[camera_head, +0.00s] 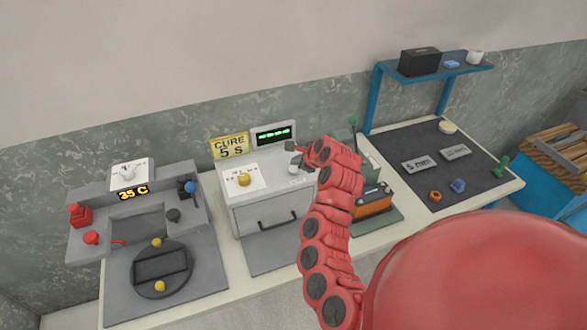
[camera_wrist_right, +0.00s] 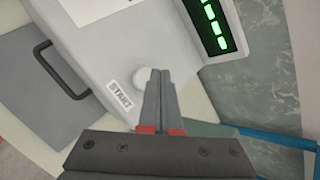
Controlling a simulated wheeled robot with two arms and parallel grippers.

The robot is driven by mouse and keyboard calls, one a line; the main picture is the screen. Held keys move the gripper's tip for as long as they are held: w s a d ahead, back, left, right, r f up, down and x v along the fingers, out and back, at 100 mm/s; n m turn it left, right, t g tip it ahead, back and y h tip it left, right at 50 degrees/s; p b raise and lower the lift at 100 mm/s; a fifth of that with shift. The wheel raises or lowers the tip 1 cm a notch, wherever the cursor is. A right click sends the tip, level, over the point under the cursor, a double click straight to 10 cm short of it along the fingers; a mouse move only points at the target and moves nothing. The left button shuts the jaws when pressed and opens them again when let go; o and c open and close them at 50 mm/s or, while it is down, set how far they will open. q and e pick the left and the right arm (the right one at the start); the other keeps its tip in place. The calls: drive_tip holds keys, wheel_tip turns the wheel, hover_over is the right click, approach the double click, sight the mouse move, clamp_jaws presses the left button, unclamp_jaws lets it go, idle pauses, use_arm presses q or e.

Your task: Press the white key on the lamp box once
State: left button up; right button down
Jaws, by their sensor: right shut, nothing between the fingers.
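The lamp box (camera_head: 270,212) is a grey box with a front handle, a yellow knob (camera_head: 244,179) on a white dial, and a green-lit display (camera_head: 273,134). Its white key (camera_head: 293,169) is at the right of the top; in the right wrist view the round key (camera_wrist_right: 141,76) sits by a START label (camera_wrist_right: 119,96). My right gripper (camera_head: 291,152) is shut and empty over the key's end of the box. In the wrist view its fingertips (camera_wrist_right: 160,73) overlap the key's edge; I cannot tell whether they touch it. My left gripper is not in view.
A grey station with a 35 C display (camera_head: 133,194) and a round black plate (camera_head: 162,269) stands at left. A device with orange parts (camera_head: 373,203) is just right of the box. A dark mat (camera_head: 420,150) with small items and a blue shelf (camera_head: 440,72) are further right.

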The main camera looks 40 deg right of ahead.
sight(296, 170)
idle(0.8)
drive_tip(key=shift+f, duration=0.4)
drive_tip(key=shift+f+b, duration=0.55)
idle(0.6)
idle(0.3)
drive_tip(key=shift+r+p, duration=0.4)
drive_tip(key=shift+r, duration=0.6)
drive_tip(key=shift+r+p, duration=1.1)
drive_tip(key=shift+r, duration=1.4)
